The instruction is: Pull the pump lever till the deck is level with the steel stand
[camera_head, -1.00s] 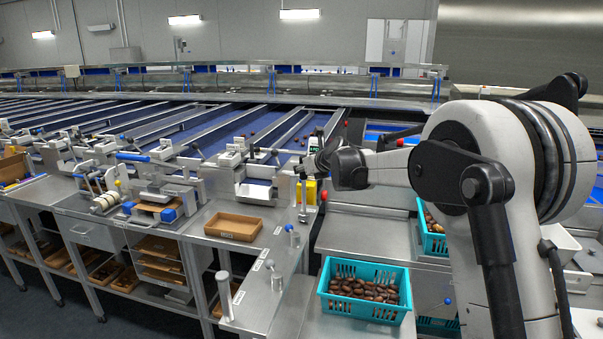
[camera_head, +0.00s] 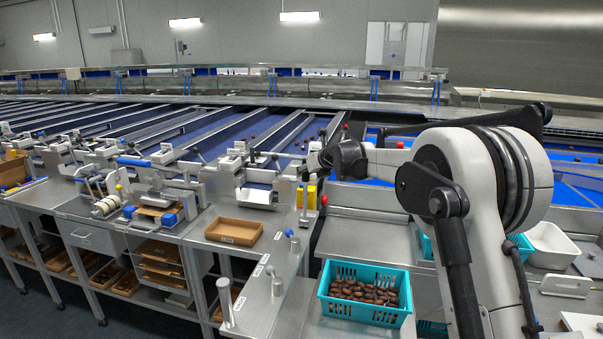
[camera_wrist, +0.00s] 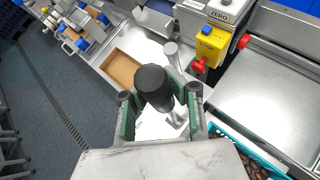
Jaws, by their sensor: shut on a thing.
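My gripper (camera_wrist: 160,97) is shut around a dark, round-ended handle (camera_wrist: 152,78) in the wrist view, with one green-edged finger on each side. A grey shaft shows beside this handle; I take it for the pump lever. In the head view my gripper (camera_head: 316,160) is small, at the end of my outstretched arm, and the handle cannot be made out. A steel surface (camera_head: 360,236) lies to the right of the bench, with a lower strip around a teal crate (camera_head: 365,312). I cannot tell which surface is the deck and which the steel stand, nor compare their heights.
The teal crate holds brown dates. A brown tray (camera_head: 233,232) lies on the steel bench. A yellow box with a red knob (camera_wrist: 211,46) stands close beyond my gripper. Grey posts (camera_head: 277,283) rise from the bench's right edge. A white bin (camera_head: 552,246) is at the right.

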